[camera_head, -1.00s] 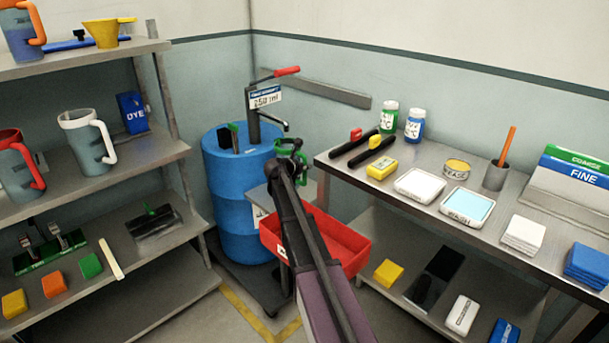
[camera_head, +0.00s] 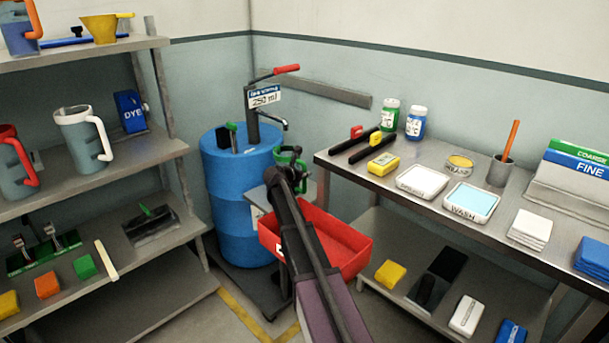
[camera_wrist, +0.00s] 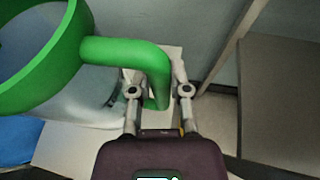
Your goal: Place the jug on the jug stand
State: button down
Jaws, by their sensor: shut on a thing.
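The jug (camera_wrist: 38,72) has a green rim and green handle and a clear body. It fills the left of the wrist view. My gripper (camera_wrist: 158,92) is shut on its green handle. In the head view the jug (camera_head: 287,156) shows small below the pump spout, partly hidden by my gripper (camera_head: 296,176). The jug stand appears to be the grey plate (camera_head: 257,197) in front of the blue drum, with a white label below. The jug is over or beside this plate; I cannot tell whether they touch.
The blue drum (camera_head: 225,180) with its red-handled pump (camera_head: 274,74) stands close behind the jug. A red tray (camera_head: 345,245) lies under my arm. A loaded bench (camera_head: 470,238) is at right and shelves (camera_head: 110,190) with other jugs at left.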

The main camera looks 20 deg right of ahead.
jog(key=c, duration=0.6)
grip_release()
jog(key=shift+r, duration=0.15)
jog(key=shift+p+v, duration=2.4)
jog(key=shift+v, duration=3.6)
